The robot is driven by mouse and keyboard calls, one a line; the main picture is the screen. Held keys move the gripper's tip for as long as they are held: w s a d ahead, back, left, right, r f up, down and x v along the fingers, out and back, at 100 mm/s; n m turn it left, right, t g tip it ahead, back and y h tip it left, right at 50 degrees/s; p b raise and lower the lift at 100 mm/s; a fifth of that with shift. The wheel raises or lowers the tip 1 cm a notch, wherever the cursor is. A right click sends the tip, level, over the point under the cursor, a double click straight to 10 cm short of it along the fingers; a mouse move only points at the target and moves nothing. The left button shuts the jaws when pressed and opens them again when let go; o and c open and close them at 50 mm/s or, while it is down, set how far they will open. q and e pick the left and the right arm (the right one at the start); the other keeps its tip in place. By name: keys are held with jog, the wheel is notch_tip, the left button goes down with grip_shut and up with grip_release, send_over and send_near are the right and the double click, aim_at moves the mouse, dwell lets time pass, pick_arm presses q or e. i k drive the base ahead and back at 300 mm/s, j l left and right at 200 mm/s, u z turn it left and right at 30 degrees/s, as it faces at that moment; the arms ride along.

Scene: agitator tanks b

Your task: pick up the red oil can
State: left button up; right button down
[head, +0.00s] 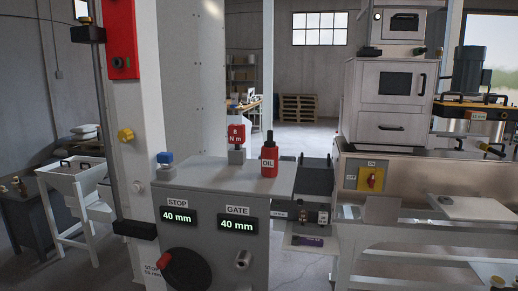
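The red oil can (269,162) stands upright on the flat top of a grey cabinet, near the middle of the head view. It has a dark spout pointing up and a white label reading "OIL". Nothing covers it from this side. Neither of my grippers shows in the head view, and nothing is touching the can.
The grey cabinet (211,221) bears displays and a dark handwheel (187,268). A red "8 N m" tool (236,136) and a blue-topped button (165,158) stand left of the can. A metal machine bench (420,180) stands at the right. Free cabinet top lies between the button and can.

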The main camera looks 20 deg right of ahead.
aim_at(270, 152)
jog(key=i+j+z, duration=0.1)
jog(key=j+z, duration=0.25)
jog(key=i+j+z, duration=0.1)
jog(key=z, duration=0.25)
jog(key=j+z, duration=0.35)
jog(key=i, duration=0.05)
